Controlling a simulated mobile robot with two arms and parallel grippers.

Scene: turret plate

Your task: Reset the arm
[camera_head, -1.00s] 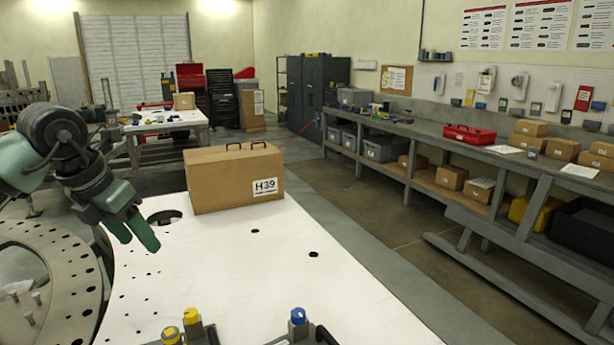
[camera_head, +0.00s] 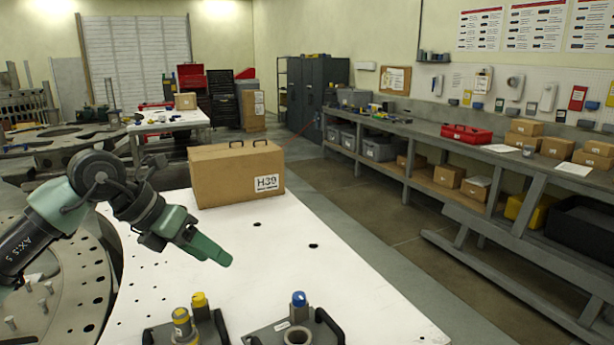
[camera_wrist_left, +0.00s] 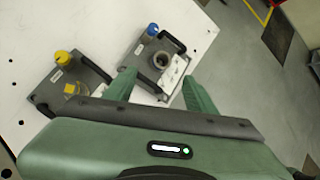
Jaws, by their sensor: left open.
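My left arm comes in from the left in the head view, and its green left gripper (camera_head: 214,254) is over the white table (camera_head: 370,305). In the left wrist view the two green fingers of the left gripper (camera_wrist_left: 158,92) stand apart with nothing held between them. Beyond the fingertips in that view lie a fixture with a blue knob (camera_wrist_left: 153,30) and a fixture with a yellow knob (camera_wrist_left: 62,57). My right gripper is not in view.
A cardboard case marked H39 (camera_head: 235,178) stands at the table's far edge, behind the gripper. The blue-knob fixture (camera_head: 299,299) and yellow-knob fixture (camera_head: 199,300) sit at the near edge. A round holed metal plate (camera_head: 75,290) is at left. The table's right part is clear.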

